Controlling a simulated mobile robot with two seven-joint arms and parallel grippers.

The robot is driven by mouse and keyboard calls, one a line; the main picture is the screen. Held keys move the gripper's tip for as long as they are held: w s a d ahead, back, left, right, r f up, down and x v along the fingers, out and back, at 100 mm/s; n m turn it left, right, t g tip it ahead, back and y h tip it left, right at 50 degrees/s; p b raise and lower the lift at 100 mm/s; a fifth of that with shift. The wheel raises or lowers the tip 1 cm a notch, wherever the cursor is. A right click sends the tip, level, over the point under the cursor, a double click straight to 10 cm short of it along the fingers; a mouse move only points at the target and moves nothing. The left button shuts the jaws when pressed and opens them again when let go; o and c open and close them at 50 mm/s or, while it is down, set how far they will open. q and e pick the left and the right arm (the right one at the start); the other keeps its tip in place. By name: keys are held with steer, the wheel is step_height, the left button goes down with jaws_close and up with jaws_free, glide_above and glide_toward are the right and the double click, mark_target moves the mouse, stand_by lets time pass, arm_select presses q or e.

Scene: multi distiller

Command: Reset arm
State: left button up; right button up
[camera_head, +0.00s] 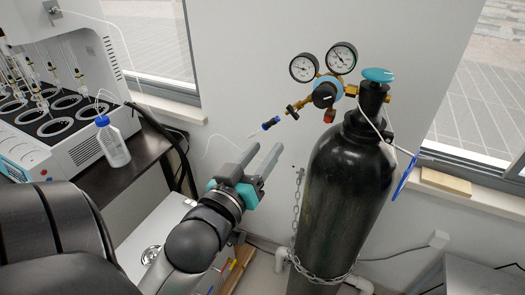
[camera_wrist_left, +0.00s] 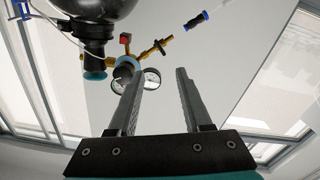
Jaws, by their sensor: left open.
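My left gripper (camera_head: 262,160) is open and empty in the middle of the head view, left of the black gas cylinder (camera_head: 345,200). Its two fingers also show apart in the left wrist view (camera_wrist_left: 160,85), with nothing between them that they touch. The cylinder carries a brass regulator (camera_head: 325,94) with two round gauges and a teal valve knob (camera_head: 377,75). The regulator also shows beyond the fingers in the left wrist view (camera_wrist_left: 126,62), which is turned over. My right gripper is not in view.
A blue hose connector (camera_head: 270,123) hangs just above my left gripper, apart from the regulator. A chain (camera_head: 297,205) runs around the cylinder. At left, a distiller (camera_head: 75,105) and a blue-capped bottle (camera_head: 113,145) stand on a dark table (camera_head: 130,172).

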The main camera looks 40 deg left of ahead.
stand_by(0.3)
arm_select(q)
steer(key=d+f+m+g+h+b, duration=0.2)
steer(key=f+g+b, duration=0.1)
steer(key=f, duration=1.5)
steer(key=d+f+m+g+h+b, duration=0.1)
steer(key=d+f+g+b, duration=0.15)
steer(key=f, duration=1.55)
steer(key=s+d+f+m+g+b, duration=0.1)
steer(key=s+d+f+g+b, duration=0.1)
steer(key=s+f, duration=0.55)
steer(key=s+d+f+m+g+h+b, duration=0.1)
steer(key=s+f+g+b, duration=0.2)
steer(key=f, duration=0.7)
steer(key=s+d+f+m+g+b, duration=0.1)
steer(key=s+d+f+g, duration=0.1)
steer(key=s+f, duration=0.55)
steer(key=s+f+m+g+b, duration=0.2)
steer(key=s+f+g+b, duration=0.1)
steer(key=s+f, duration=0.8)
steer(key=s+g, duration=0.1)
steer(key=s, duration=0.1)
steer(key=shift+s+a+f+m, duration=0.15)
steer(key=shift+s+a+m, duration=0.05)
steer(key=shift+s+m, duration=0.1)
